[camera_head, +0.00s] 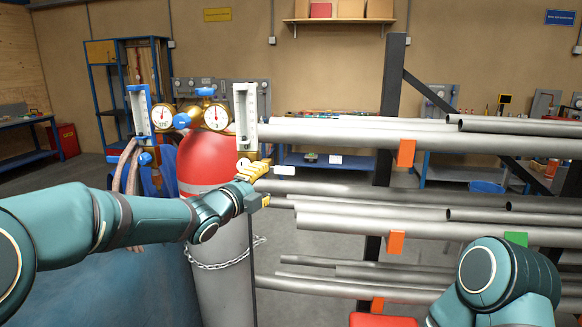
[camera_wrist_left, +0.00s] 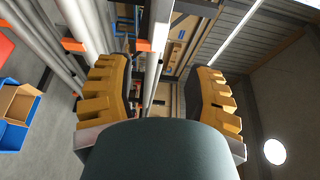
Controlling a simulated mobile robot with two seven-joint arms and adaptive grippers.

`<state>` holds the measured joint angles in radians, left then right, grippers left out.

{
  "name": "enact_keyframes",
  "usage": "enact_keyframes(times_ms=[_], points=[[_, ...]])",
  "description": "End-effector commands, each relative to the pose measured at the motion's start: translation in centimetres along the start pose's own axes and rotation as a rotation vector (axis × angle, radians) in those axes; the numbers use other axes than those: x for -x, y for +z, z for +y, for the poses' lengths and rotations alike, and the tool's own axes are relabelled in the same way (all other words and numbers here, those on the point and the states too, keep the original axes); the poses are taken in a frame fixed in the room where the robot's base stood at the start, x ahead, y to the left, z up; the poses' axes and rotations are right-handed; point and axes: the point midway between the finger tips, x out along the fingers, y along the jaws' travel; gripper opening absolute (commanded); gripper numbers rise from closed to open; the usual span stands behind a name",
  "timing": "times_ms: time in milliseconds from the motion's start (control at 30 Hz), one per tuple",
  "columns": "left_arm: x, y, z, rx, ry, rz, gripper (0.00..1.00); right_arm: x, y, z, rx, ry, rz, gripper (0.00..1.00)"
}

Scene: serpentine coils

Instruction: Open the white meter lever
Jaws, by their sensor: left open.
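The white meter (camera_head: 246,112) is an upright clear tube in a white frame, on the right of the brass regulator above the gas cylinder (camera_head: 205,165). A small whitish part, perhaps its lever, shows at its lower end, close to the gripper's yellow fingers. My left gripper (camera_head: 257,185) is just below the white meter, in front of the cylinder's right side. It also shows in the left wrist view (camera_wrist_left: 160,95), its yellow fingers wide apart with nothing held. I cannot tell whether a finger touches the lever. My right gripper is out of view.
A blue-framed meter (camera_head: 139,110) and round gauges (camera_head: 163,116) sit left of the white meter. A rack of long grey pipes (camera_head: 380,218) stands close on the right. A chain (camera_head: 222,262) wraps the cylinder.

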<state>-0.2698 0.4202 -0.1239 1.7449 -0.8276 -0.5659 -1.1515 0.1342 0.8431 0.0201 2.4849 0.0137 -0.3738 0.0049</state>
Motion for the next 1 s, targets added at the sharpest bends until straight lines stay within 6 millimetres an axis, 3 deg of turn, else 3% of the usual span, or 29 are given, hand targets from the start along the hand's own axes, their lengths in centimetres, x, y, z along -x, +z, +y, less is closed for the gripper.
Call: enact_keyframes(times_ms=[500, 700, 1000], points=[[-9.5, -0.1, 0.0, 0.001, 0.002, 0.002, 0.53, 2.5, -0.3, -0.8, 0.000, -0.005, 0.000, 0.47], [-11.3, -0.1, 0.0, 0.001, 0.001, 0.002, 0.53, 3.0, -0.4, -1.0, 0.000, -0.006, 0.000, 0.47], [-11.9, -0.1, 0.1, 0.002, 0.001, 0.001, 0.53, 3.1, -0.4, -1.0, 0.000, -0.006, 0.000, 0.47]])
